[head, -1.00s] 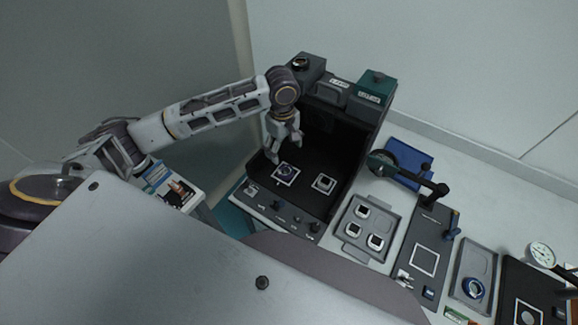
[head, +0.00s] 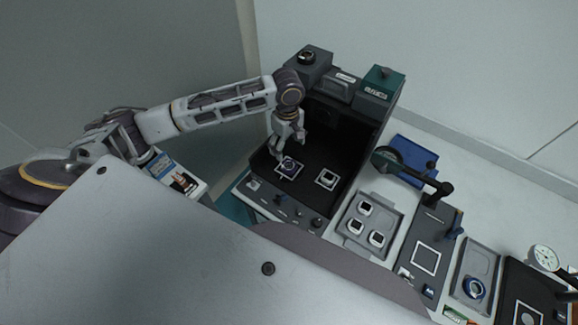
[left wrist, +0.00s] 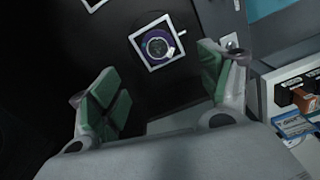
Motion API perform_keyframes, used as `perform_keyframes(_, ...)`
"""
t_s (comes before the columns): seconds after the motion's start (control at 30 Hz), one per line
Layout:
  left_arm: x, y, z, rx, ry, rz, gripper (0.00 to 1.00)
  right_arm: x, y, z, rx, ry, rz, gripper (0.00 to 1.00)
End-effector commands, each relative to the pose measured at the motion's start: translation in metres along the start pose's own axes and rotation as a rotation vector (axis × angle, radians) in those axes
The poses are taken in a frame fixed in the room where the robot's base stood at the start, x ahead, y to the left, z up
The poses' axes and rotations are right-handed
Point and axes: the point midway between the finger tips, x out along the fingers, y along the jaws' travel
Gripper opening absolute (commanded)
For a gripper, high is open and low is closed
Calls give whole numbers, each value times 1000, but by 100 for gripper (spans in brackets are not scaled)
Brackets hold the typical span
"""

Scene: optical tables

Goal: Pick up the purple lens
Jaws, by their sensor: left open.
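The purple lens (head: 289,166) lies inside a white square outline on the black floor of the open dark station. In the left wrist view the purple lens (left wrist: 157,45) shows as a purple ring with a dark centre, beyond the fingertips and a little right of the middle between them. My left gripper (head: 289,146) is above the lens, with its fingers pointing down. In the left wrist view its green-padded fingers (left wrist: 160,75) are spread wide with nothing between them. My right gripper is not in view.
A second white outline holds a small pale-framed part (head: 327,179) right of the lens. The station's dark walls (head: 345,125) rise behind. A grey tray (head: 356,246) with several pale-framed parts and a magnifier arm (head: 415,178) stand to the right.

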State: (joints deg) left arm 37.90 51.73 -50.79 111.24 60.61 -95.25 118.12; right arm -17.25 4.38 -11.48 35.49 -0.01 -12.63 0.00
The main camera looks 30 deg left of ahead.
Motion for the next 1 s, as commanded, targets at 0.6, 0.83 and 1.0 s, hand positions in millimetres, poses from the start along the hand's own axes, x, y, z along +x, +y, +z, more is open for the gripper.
perform_keyframes(0.6,53,0,0,0,0,1,78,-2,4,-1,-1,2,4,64)
perform_keyframes(0.83,53,0,0,0,0,0,78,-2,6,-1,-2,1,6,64)
perform_keyframes(1.0,60,1,0,0,0,-1,78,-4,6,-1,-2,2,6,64)
